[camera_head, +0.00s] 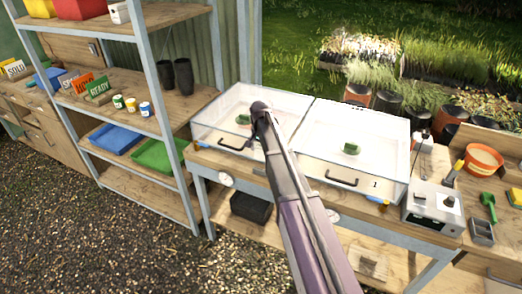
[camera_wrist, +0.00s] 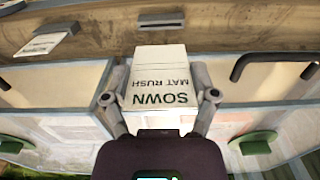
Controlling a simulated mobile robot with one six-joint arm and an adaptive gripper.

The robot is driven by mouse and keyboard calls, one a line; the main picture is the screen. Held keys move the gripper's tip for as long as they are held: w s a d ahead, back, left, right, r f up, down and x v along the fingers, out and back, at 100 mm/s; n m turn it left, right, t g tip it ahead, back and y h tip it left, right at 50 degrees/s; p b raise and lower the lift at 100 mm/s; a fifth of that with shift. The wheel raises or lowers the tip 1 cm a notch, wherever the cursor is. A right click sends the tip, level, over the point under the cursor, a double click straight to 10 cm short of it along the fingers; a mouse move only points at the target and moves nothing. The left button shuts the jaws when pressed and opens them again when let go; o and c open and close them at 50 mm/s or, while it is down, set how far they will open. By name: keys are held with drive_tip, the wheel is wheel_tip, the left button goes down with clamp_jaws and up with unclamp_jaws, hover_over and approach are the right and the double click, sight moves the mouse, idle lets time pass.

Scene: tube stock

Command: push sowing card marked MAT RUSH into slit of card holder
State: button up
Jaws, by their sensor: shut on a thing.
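The sowing card (camera_wrist: 158,78) is white, with SOWN and MAT RUSH upside down in the wrist view. My gripper (camera_wrist: 160,97) is shut on it, one finger at each side edge. A small pale fitting (camera_wrist: 163,20), which looks like the card holder, sits on the wooden bench edge just beyond the card's far end. A gap shows between them in the picture; their depth apart is unclear. In the head view my gripper is over the left clear propagator (camera_head: 222,116), and my arm hides the card and that part of the edge.
A second pale fitting (camera_wrist: 45,38) sits on the bench edge at left in the wrist view. Black handles (camera_wrist: 270,62) stick out from the propagator fronts. The right propagator (camera_head: 375,130) stands beside the left one. A grey box (camera_head: 433,208) is at its right.

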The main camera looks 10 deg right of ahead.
sight(260, 158)
drive_tip(key=shift+f+b, duration=2.25)
drive_tip(key=shift+f, duration=0.25)
drive_tip(key=shift+f+b, duration=1.75)
idle(2.5)
drive_tip(key=o, duration=0.6)
drive_tip(key=shift+w+r+p, duration=0.1)
drive_tip(key=shift+r+p, duration=0.25)
